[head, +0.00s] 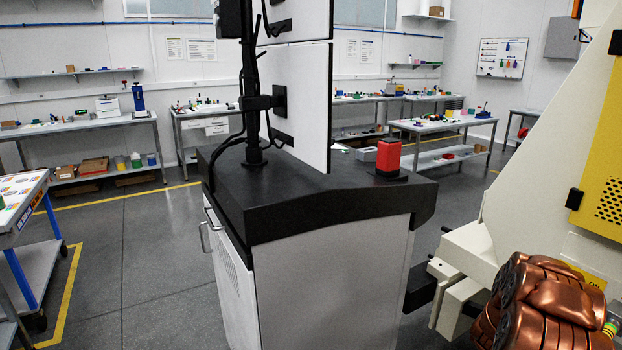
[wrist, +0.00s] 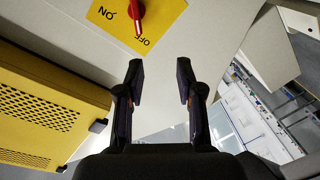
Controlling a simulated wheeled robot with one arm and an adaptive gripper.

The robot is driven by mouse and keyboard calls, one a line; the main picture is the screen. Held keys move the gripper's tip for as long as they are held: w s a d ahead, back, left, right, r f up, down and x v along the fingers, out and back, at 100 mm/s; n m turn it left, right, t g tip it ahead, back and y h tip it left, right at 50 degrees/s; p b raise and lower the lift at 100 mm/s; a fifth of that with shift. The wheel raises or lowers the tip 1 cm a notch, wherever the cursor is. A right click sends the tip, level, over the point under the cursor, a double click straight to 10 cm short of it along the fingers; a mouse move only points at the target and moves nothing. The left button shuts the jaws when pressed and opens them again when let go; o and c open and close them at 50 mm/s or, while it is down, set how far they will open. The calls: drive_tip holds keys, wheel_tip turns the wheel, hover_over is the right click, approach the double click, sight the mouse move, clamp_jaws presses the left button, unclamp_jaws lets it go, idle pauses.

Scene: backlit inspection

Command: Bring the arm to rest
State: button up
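My gripper (wrist: 160,82) is open in the wrist view, its two dark fingers apart with nothing between them. Beyond the fingertips is a pale machine panel (wrist: 160,62). A red rotary knob (wrist: 138,10) on a yellow plate (wrist: 163,14) marked ON and OFF lies above and to the left of the fingers, apart from them. The knob is cut by the top edge. In the head view my copper-coloured arm (head: 545,305) is folded at the lower right, in front of the machine. My gripper cannot be seen there.
A yellow perforated box (head: 604,150) juts from the pale machine at the right; it also shows in the wrist view (wrist: 45,115). A cabinet with a black top (head: 300,197) carries monitors and a red-and-black device (head: 388,158). Open floor (head: 135,260) lies to the left.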

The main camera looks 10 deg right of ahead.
drive_tip(key=w+a+r+n+t+y, duration=0.15)
drive_tip(key=w+a+y, duration=0.25)
drive_tip(key=a, duration=0.4)
drive_tip(key=w+a+r+t+y, duration=0.1)
drive_tip(key=w+a+r+y, duration=0.15)
drive_tip(key=w+a, duration=0.45)
drive_tip(key=s+a+r+n+g+y, duration=0.1)
drive_tip(key=s+a+y, duration=0.3)
drive_tip(key=a, duration=0.8)
drive_tip(key=s+a+r+n+g+y, duration=0.1)
drive_tip(key=s+a+y, duration=0.3)
drive_tip(key=a, duration=0.8)
drive_tip(key=s+a+r+n+g+y+p, duration=0.1)
drive_tip(key=s+a+r+g+y, duration=0.2)
drive_tip(key=s+a, duration=1.05)
drive_tip(key=s+r+g+h, duration=0.1)
drive_tip(key=s+g, duration=0.5)
drive_tip(key=s, duration=1.6)
drive_tip(key=shift+s+a+r+h, duration=0.35)
drive_tip(key=shift+s+a+r, duration=0.05)
drive_tip(key=shift+r, duration=0.2)
drive_tip(key=shift+d, duration=0.1)
